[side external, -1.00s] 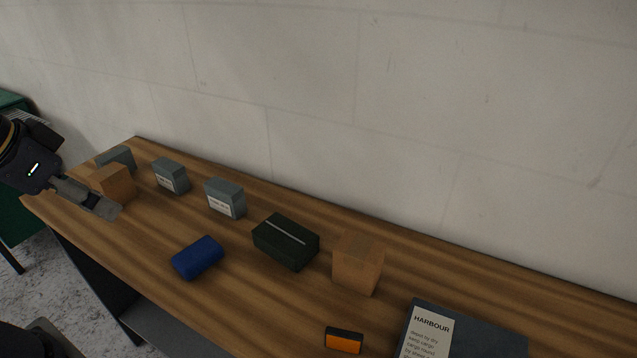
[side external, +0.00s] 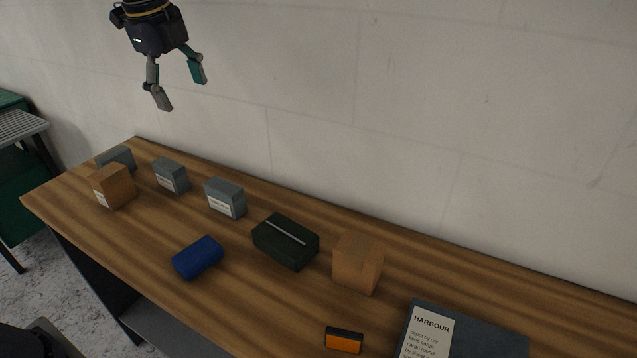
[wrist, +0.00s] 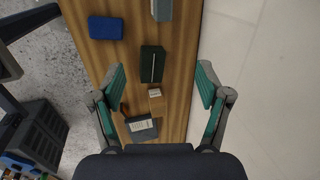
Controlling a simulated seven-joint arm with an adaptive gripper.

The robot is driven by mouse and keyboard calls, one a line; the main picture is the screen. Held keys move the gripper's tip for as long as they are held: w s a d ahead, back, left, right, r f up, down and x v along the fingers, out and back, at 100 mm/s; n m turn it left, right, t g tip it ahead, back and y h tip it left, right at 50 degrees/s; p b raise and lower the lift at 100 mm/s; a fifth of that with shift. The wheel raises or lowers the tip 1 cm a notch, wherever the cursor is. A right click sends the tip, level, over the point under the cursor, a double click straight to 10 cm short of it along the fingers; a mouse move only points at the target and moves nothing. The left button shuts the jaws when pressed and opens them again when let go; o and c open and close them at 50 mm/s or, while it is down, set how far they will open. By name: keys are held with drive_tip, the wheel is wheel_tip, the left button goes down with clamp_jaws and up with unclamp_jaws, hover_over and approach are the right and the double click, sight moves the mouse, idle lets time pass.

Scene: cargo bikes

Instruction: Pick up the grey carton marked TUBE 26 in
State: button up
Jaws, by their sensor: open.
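Three grey cartons stand along the wall side of the bench in the side external view: one at the far left (side external: 122,156), partly hidden behind a brown carton, a middle one (side external: 172,174) and a right one (side external: 226,195). The middle and right ones have white labels too small to read surely, so I cannot tell which is TUBE 26. The wrist view shows part of one grey carton (wrist: 162,10) at its top edge. My gripper (side external: 181,88) is open and empty, high above the bench's left part. Its fingers also show apart in the wrist view (wrist: 160,88).
The wooden bench (side external: 130,235) also bears a brown carton (side external: 113,187), a blue rounded case (side external: 198,258), a dark green box (side external: 286,241), another brown carton (side external: 357,264), an orange-fronted box (side external: 343,341) and a HARBOUR box (side external: 470,335). The wall (side external: 400,100) rises behind.

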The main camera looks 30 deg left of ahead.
drive_tip(key=g, duration=0.2)
hover_over(223, 186)
wheel_tip(223, 186, down, 9)
drive_tip(key=shift+g+h, duration=0.3)
drive_tip(key=shift+g, duration=0.1)
wheel_tip(223, 186, down, 15)
drive_tip(key=shift+r, duration=0.1)
drive_tip(key=shift+f, duration=2.8)
drive_tip(key=shift+c, duration=0.2)
drive_tip(key=c, duration=1.3)
